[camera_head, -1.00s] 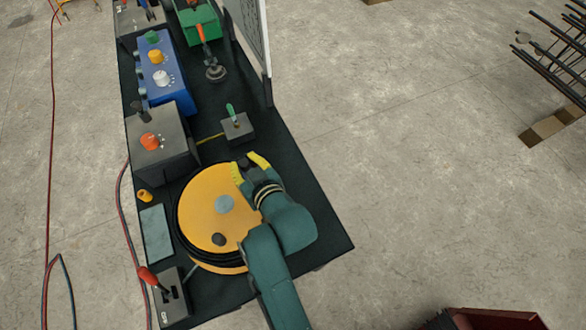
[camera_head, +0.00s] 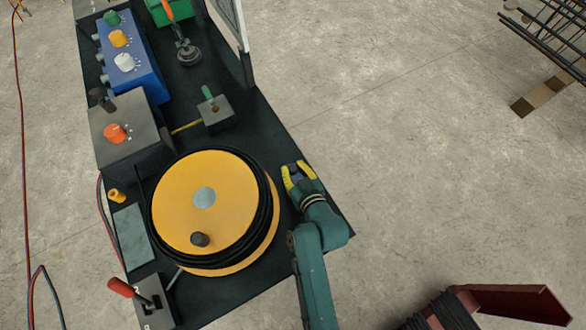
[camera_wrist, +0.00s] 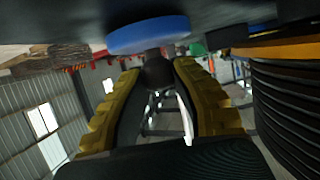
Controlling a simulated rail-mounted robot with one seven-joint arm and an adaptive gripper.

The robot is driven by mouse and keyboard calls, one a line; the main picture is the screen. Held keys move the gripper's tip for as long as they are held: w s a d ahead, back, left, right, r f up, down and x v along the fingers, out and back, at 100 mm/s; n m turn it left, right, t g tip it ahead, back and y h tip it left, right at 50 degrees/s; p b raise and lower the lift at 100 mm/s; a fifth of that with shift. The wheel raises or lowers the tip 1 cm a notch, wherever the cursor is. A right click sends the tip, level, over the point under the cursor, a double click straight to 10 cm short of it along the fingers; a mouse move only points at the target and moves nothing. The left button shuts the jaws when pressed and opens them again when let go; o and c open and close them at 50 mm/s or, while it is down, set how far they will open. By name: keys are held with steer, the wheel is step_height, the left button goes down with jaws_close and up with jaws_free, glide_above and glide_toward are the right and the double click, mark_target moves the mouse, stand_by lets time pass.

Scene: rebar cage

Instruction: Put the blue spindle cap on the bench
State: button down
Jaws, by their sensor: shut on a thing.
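The blue spindle cap (camera_wrist: 148,34) is a flat blue disc with a dark knob. My gripper (camera_wrist: 157,72) is shut on the knob between its yellow-backed fingers. In the wrist view, the bench surface is at the top, and the disc is close against it; I cannot tell whether they touch. In the head view, my gripper (camera_head: 297,172) is over the right part of the dark bench (camera_head: 255,115), just right of the yellow reel (camera_head: 170,195). The blue disc is hidden there under the fingers.
The reel, wound with black cable, also fills the right side of the wrist view (camera_wrist: 290,95). Behind are a grey box with an orange knob (camera_head: 130,130), a small block with a green lever (camera_head: 215,112) and an upright panel (camera_head: 232,20). The bench's right edge is close to my gripper.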

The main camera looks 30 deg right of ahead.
steer(key=shift+w, duration=0.1)
steer(key=shift+f, duration=0.25)
steer(key=c, duration=1)
jaws_free()
